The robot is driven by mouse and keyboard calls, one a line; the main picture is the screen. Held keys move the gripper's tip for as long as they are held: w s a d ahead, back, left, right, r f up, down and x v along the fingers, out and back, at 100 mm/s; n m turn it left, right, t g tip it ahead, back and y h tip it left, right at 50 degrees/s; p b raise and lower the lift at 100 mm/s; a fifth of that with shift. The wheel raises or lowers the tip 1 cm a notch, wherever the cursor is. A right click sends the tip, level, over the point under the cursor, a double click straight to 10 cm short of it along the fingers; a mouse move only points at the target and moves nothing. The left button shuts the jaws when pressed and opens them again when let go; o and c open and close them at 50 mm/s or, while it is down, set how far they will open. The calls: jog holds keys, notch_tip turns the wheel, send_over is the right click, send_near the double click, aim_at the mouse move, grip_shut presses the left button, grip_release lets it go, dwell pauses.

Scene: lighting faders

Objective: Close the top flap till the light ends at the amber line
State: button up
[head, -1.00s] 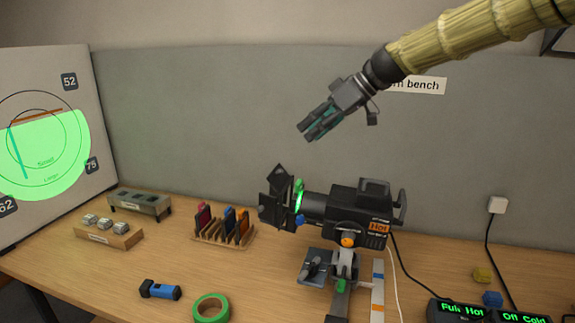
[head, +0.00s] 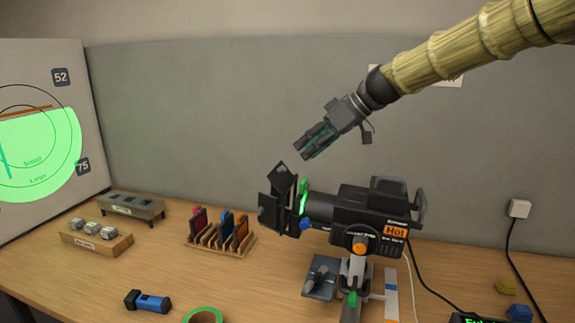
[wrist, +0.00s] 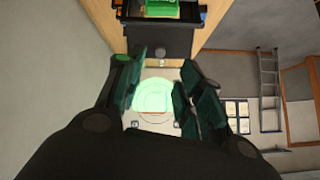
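The black spotlight (head: 372,216) stands on the bench, with black flaps around its front. The top flap (head: 281,174) sticks up at a tilt, and in the wrist view it looks like a dark plate (wrist: 160,44) with a small knob. My gripper (head: 308,153) is in the air above and slightly right of the top flap, apart from it. In the wrist view its fingers (wrist: 161,82) are spread with nothing between them.
A rack of colour filters (head: 222,236), a blue torch (head: 148,301) and green tape (head: 204,316) lie left of the spotlight. A wooden block (head: 97,237) and a grey stand (head: 132,206) are near the screen. The grey partition (head: 200,120) is behind.

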aim_at(284, 167)
jog(key=p+x, duration=0.2)
jog(key=x, duration=0.6)
jog(key=shift+w+a+f, duration=0.1)
jog(key=shift+a, duration=0.05)
grip_shut()
